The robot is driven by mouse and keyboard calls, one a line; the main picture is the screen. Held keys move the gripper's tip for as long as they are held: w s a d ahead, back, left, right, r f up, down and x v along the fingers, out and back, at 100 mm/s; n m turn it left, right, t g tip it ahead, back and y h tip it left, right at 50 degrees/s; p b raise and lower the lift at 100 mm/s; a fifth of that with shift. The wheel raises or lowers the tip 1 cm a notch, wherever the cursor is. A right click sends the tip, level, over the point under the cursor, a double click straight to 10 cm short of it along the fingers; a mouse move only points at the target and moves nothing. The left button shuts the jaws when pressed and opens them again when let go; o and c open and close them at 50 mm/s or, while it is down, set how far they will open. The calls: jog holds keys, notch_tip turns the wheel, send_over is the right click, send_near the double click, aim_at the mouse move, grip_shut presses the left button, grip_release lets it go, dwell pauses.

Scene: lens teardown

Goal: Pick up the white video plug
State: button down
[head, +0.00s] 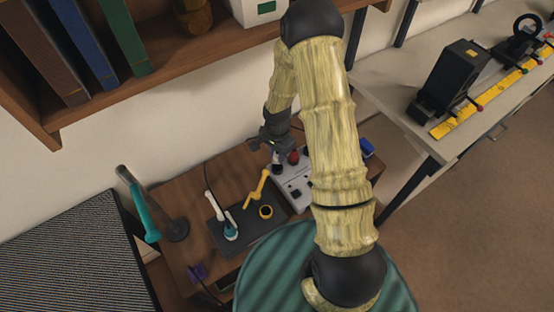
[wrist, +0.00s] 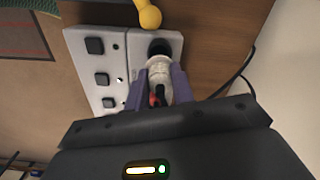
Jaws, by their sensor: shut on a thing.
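The white video plug (wrist: 159,66) shows in the wrist view between the two purple fingers of my gripper (wrist: 160,74), which is shut on it. A red and black part shows just behind the plug, between the fingers. The plug's far end is at a dark round socket (wrist: 158,47) on a pale grey panel. I cannot tell whether it sits in the socket or only in front of it. In the head view my gripper (head: 273,148) is over the back of the grey panel box (head: 294,190), and the plug cannot be made out.
The panel has several black square buttons (wrist: 95,46). A yellow jointed piece (head: 257,188) and a dark mat (head: 240,225) lie beside the box on the wooden desk (head: 180,190). A black cable (wrist: 240,75) runs at right in the wrist view. A shelf (head: 150,85) overhangs the desk.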

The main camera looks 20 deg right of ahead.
aim_at(277, 153)
notch_tip(277, 153, up, 6)
jog(key=shift+f, duration=0.25)
dwell(1.5)
